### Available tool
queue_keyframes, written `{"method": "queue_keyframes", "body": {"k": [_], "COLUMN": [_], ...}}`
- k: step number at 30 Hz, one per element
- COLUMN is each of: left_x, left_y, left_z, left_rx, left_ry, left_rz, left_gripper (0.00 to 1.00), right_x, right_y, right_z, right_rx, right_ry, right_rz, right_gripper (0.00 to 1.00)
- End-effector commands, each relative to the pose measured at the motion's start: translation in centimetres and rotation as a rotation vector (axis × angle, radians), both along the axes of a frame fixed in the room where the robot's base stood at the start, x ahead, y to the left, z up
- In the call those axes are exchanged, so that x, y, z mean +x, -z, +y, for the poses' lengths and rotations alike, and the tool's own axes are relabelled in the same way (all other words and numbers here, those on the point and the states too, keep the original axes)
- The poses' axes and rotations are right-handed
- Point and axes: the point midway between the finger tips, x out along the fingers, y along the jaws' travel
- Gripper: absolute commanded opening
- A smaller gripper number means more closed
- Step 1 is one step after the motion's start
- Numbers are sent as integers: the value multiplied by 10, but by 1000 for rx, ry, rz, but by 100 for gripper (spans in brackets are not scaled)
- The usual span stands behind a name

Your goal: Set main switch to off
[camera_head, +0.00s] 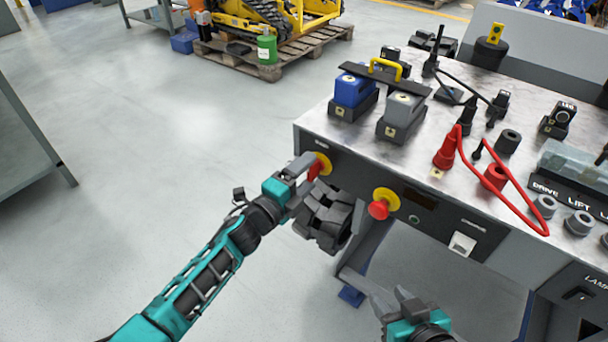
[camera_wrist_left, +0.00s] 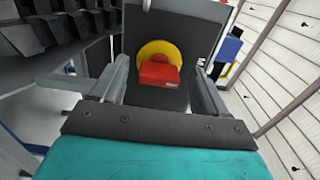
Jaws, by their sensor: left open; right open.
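The main switch (camera_head: 315,170) is a red handle on a yellow round plate, at the left end of the bench's front panel. In the left wrist view the switch (camera_wrist_left: 158,73) sits centred between my fingers, with a gap on each side. My left gripper (camera_head: 309,178) is open in front of it; its fingers (camera_wrist_left: 160,88) show at both sides, and I see no contact. The label and exact handle setting are too small to read. My right gripper (camera_head: 384,297) is open and empty, low in front of the bench.
A red push button (camera_head: 379,210) on a yellow plate is to the right of the switch. A dark segmented part (camera_head: 325,217) hangs beside my left gripper. The bench top (camera_head: 335,130) carries blue and grey blocks, plugs and a red cable. Floor at left is clear.

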Motion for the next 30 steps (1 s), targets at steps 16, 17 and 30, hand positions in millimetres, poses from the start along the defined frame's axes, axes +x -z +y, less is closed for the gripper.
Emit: {"method": "queue_keyframes", "body": {"k": [16, 17, 30], "left_x": [-66, -71, -105], "left_y": [-1, 0, 0], "left_z": [48, 51, 76], "left_rx": [1, 1, 1], "left_ry": [0, 0, 0], "left_rz": [3, 4, -1], "left_gripper": [74, 74, 74], "right_x": [0, 0, 1], "right_y": [-19, -20, -23], "right_z": [1, 1, 1], "right_rx": [4, 4, 4], "right_ry": [2, 2, 2], "right_rz": [-1, -1, -1], "right_gripper": [43, 43, 43]}}
